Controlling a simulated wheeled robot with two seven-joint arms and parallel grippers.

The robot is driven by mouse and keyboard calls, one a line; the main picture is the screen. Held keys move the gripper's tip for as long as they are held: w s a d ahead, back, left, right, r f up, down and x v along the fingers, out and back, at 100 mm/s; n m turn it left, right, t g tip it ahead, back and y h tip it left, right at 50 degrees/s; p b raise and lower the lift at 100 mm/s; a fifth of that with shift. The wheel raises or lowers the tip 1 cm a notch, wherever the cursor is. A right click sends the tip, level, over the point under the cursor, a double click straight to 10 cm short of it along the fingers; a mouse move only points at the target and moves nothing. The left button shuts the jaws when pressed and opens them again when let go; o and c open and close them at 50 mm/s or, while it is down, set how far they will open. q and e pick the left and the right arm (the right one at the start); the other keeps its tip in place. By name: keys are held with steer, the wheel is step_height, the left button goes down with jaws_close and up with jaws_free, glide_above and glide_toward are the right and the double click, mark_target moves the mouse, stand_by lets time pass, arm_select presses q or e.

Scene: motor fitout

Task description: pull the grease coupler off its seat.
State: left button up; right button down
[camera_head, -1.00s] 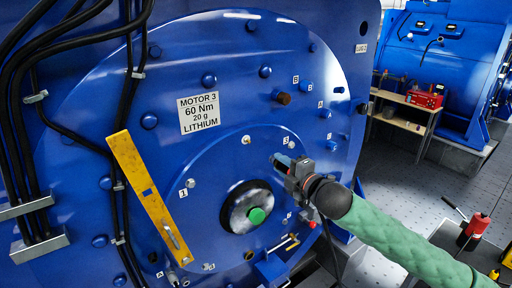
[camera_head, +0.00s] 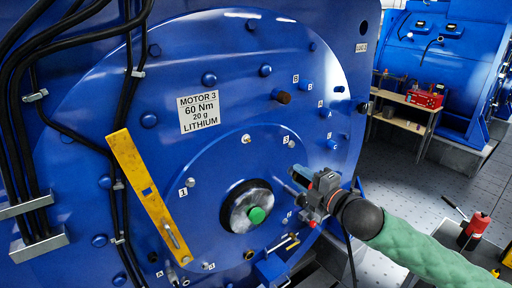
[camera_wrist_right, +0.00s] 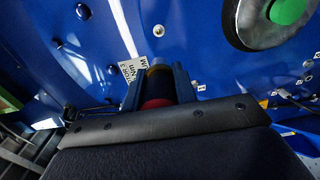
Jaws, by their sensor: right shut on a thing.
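My right gripper (camera_head: 308,189) is in front of the blue motor face (camera_head: 230,110), right of the central shaft with the green cap (camera_head: 257,215). In the right wrist view its two dark fingers (camera_wrist_right: 159,86) are shut on a short dark cylinder with a red band and a brass-coloured end, which looks like the grease coupler (camera_wrist_right: 157,88). A small round fitting (camera_wrist_right: 158,30) on the motor face shows beyond the coupler's end. A gap seems to lie between them, but contact elsewhere is hidden by the gripper. My left gripper is not in view.
A yellow bar (camera_head: 146,190) stands out on the motor's left, and black cables (camera_head: 70,100) run down the far left. A plug (camera_head: 283,97) and several bolts stick out of the face. A shelf with a red box (camera_head: 425,98) stands at the back right.

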steer(key=b+v, duration=0.1)
steer(key=v, duration=0.5)
stand_by(0.3)
